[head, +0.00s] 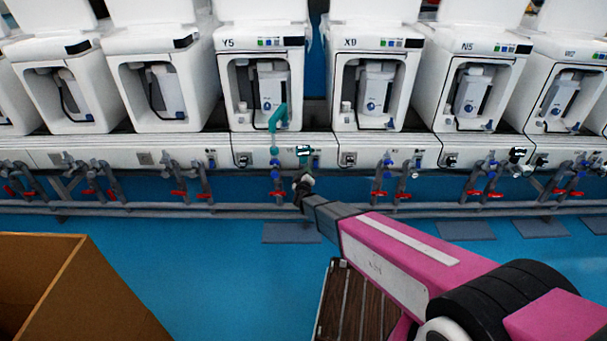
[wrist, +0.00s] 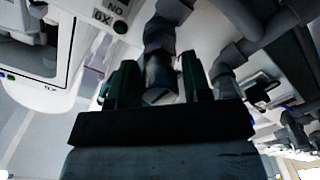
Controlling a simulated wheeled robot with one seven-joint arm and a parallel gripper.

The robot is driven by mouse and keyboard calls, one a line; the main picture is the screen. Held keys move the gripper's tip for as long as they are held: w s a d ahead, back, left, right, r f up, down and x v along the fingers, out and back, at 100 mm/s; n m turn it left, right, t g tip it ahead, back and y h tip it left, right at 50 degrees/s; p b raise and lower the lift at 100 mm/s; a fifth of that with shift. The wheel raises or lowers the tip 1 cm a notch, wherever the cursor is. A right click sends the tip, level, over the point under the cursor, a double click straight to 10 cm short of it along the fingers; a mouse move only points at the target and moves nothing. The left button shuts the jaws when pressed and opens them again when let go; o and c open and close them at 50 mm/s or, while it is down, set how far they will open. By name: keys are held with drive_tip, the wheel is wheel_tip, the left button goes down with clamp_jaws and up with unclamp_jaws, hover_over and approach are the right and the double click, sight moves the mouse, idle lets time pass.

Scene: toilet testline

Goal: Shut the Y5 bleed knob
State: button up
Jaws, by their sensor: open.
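The white unit labelled Y5 (head: 233,62) stands at the back, left of the middle in the head view. Blue and red-handled valves (head: 277,178) hang on the pipes below it. My gripper (head: 303,160) is at the pipes under the right side of Y5. In the wrist view its two dark green fingers (wrist: 157,82) stand apart on either side of a dark grey fitting (wrist: 160,68). I cannot tell whether they touch it. I cannot tell for sure which part is the Y5 bleed knob; my gripper hides part of this spot.
A unit labelled X9 (head: 338,62) stands right of Y5. Grey pipes (wrist: 230,65) run close beside the fingers. A brown box (head: 65,290) stands at front left.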

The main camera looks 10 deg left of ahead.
drive_tip(key=shift+w+a, duration=0.1)
drive_tip(key=shift+w, duration=0.35)
drive_tip(key=c, duration=0.6)
drive_tip(key=shift+c, duration=0.2)
